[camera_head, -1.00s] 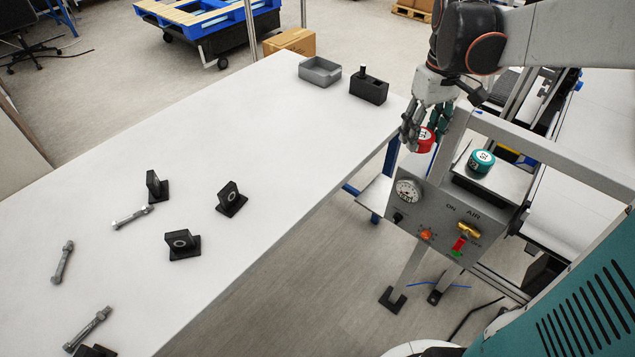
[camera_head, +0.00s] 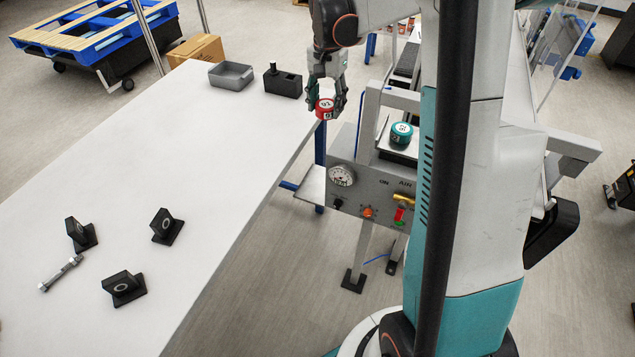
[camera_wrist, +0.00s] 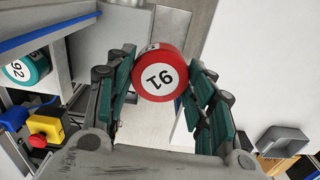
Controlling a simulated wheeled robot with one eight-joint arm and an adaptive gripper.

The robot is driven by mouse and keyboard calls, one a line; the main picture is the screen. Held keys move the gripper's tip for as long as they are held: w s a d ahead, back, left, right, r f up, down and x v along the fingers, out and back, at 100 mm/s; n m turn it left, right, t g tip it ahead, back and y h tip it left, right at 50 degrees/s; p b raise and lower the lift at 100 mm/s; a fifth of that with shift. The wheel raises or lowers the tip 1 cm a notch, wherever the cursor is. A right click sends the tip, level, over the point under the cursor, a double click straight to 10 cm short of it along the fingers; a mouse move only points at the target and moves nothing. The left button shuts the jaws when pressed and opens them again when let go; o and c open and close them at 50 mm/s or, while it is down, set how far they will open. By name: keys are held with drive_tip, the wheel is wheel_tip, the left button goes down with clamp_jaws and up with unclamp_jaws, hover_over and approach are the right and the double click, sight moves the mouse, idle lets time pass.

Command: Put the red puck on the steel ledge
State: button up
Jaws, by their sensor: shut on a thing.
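The red puck (camera_head: 325,108) has a white numbered label on top. My gripper (camera_head: 327,100) is shut on it and holds it in the air near the right edge of the white table. In the wrist view the red puck (camera_wrist: 160,74) sits between the fingertips, label facing the camera. A grey steel ledge (camera_head: 309,187) juts out left of the gauge panel, lower than the puck; its top looks bare. The puck is apart from it.
A teal puck (camera_head: 401,133) rests on a plate behind the gauge panel (camera_head: 367,190). A grey tray (camera_head: 231,77) and black block (camera_head: 283,82) stand at the table's far end. Black brackets (camera_head: 122,288) and a bolt (camera_head: 60,274) lie nearer. A frame post (camera_head: 367,125) stands right of the gripper.

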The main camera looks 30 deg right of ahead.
drive_tip(key=w+d+f+m, duration=0.2)
drive_tip(key=w+f+m, duration=0.2)
drive_tip(key=w+m, duration=0.25)
drive_tip(key=m+b, duration=0.2)
drive_tip(key=b, duration=0.5)
hover_over(320, 179)
wheel_tip(320, 179, down, 28)
drive_tip(key=shift+s+f, duration=0.1)
drive_tip(key=shift+f, duration=0.05)
drive_tip(key=shift+f+b, duration=0.4)
drive_tip(key=shift+f, duration=0.25)
drive_tip(key=o, duration=1.1)
